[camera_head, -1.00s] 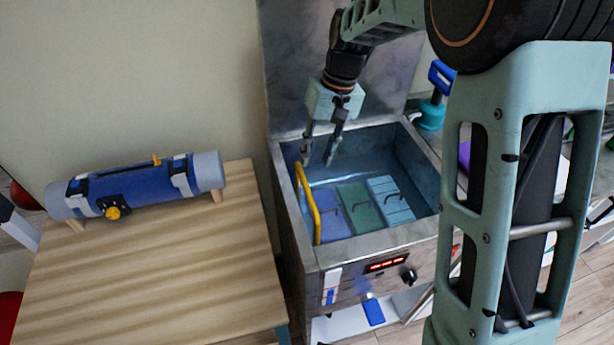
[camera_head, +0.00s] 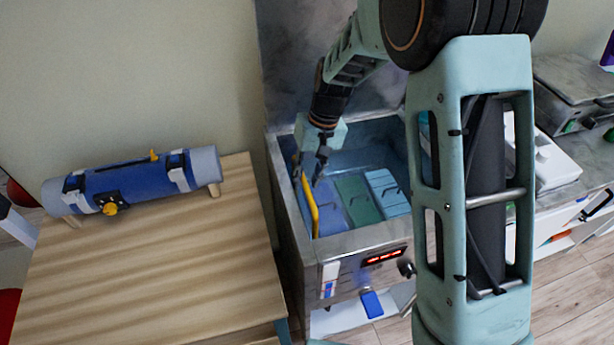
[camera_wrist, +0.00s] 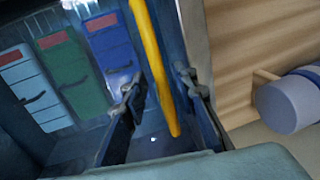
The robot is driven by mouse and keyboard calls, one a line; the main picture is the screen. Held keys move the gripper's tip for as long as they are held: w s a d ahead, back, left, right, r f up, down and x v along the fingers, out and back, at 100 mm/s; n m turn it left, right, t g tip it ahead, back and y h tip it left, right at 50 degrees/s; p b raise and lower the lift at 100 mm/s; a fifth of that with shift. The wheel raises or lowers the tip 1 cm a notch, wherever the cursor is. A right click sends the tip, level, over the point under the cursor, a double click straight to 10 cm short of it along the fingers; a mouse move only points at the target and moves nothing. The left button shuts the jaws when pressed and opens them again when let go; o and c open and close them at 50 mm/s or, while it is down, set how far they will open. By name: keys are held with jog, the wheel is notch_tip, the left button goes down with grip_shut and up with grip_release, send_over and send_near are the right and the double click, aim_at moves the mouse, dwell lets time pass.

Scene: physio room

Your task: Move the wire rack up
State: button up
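A metal tank (camera_head: 365,243) holds blue, green and light-blue packs standing in a row. The wire rack shows only as a yellow bar (camera_head: 311,207) along the tank's left inner wall; I cannot make out its wires. My gripper (camera_head: 308,178) is over the tank's left side, at the bar's upper part. In the wrist view, my gripper (camera_wrist: 158,85) is open, with one finger on each side of the yellow bar (camera_wrist: 150,50). The fingers look apart from the bar. The packs (camera_wrist: 60,70) lie left of the bar there.
A wooden table (camera_head: 150,275) stands left of the tank, with a blue strapped roll (camera_head: 135,182) on it. A blue tag (camera_head: 371,304) hangs at the tank's front. A counter with grey and white equipment (camera_head: 555,160) is at the right.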

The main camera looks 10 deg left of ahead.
grip_shut()
notch_tip(320, 180, up, 16)
jog(key=p, duration=0.7)
jog(key=shift+w+f+p, duration=0.15)
jog(key=shift+p, duration=0.2)
jog(key=shift+a, duration=0.1)
jog(key=shift+c, duration=1.2)
grip_release()
jog(key=o, duration=0.4)
jog(key=shift+o, duration=0.2)
